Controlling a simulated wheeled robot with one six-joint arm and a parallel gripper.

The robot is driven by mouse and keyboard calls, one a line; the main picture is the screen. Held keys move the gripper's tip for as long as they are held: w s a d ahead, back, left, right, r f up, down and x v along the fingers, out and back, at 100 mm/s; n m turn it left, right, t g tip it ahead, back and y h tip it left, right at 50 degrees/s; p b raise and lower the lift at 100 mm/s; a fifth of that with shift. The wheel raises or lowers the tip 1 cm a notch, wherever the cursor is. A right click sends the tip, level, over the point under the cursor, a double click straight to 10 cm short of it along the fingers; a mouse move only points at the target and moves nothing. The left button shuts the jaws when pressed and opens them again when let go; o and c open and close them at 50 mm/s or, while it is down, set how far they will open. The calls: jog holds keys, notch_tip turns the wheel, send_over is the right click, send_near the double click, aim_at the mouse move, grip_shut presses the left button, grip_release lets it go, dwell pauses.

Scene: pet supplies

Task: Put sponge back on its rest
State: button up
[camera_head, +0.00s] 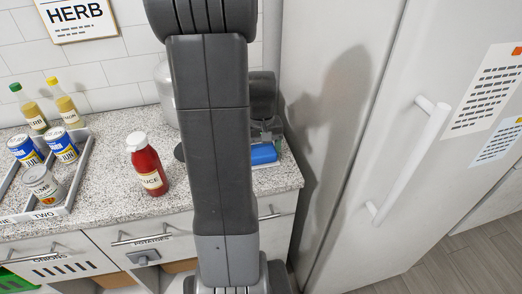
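A blue block (263,154), seemingly the sponge, lies at the right end of the speckled counter. My arm hides its left part. My gripper (266,136) points down just above and behind the blue block, partly hidden by my arm. Its fingertips are too small and covered to tell whether they are open or touch the block. I cannot make out the rest with certainty; a thin pale edge shows under the block.
A red sauce bottle (148,166) stands on the counter left of my arm. A grey divided tray (70,198) with cans is farther left, near two herb bottles (48,107). A white fridge (385,130) stands close on the right.

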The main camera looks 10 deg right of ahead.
aim_at(261, 150)
jog(key=o, duration=0.4)
jog(key=shift+c, duration=0.2)
jog(key=shift+r, duration=0.15)
notch_tip(261, 150, up, 12)
jog(key=shift+p, duration=0.3)
notch_tip(261, 150, down, 13)
jog(key=shift+r+b, duration=0.1)
jog(key=shift+b, duration=0.3)
notch_tip(261, 150, up, 3)
jog(key=shift+r, duration=0.75)
jog(key=shift+f, duration=0.1)
